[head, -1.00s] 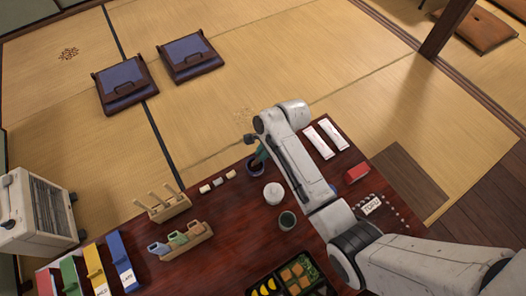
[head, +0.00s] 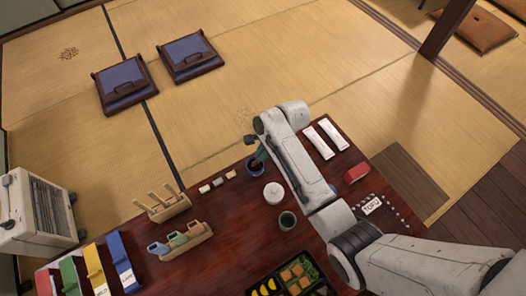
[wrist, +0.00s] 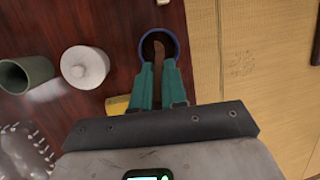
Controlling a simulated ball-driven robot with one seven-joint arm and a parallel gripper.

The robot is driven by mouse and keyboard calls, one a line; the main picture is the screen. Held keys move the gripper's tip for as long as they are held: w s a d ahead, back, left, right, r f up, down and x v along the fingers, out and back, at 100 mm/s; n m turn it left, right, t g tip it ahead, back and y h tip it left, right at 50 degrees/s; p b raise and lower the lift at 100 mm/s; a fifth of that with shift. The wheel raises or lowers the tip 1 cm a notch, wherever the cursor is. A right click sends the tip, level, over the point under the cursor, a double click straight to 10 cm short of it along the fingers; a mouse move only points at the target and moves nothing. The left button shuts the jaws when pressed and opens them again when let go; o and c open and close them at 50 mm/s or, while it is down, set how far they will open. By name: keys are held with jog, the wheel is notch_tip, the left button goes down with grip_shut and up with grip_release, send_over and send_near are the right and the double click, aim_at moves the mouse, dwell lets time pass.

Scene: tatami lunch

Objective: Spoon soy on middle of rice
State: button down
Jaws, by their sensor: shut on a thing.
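My gripper (head: 260,156) is shut over a dark pot with a blue rim (head: 254,170) near the table's far edge. In the wrist view, its two teal fingers (wrist: 158,68) close on a brown spoon-like piece (wrist: 159,50), which reaches down into the pot (wrist: 142,42). The pot's contents look dark, and I cannot make out whether the piece holds any liquid. A bento box (head: 252,290) with orange-brown cubes, yellow pieces and greens is cut off at the bottom of the head view. I cannot make out any rice.
A white lidded pot (head: 273,193) and a green cup (head: 287,221) stand near the dark pot. Wooden racks (head: 163,208) and colored holders are at the left. White packets (head: 325,138), a red box (head: 357,172) and a tofu card (head: 372,205) lie at the right.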

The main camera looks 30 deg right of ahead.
jog(key=shift+f, duration=0.55)
dwell(0.4)
jog(key=shift+s+f, duration=0.1)
jog(key=shift+f, duration=0.05)
dwell(2.0)
notch_tip(320, 180, up, 7)
jog(key=p, duration=0.8)
jog(key=shift+p, duration=0.4)
jog(key=shift+r, duration=0.2)
dwell(0.4)
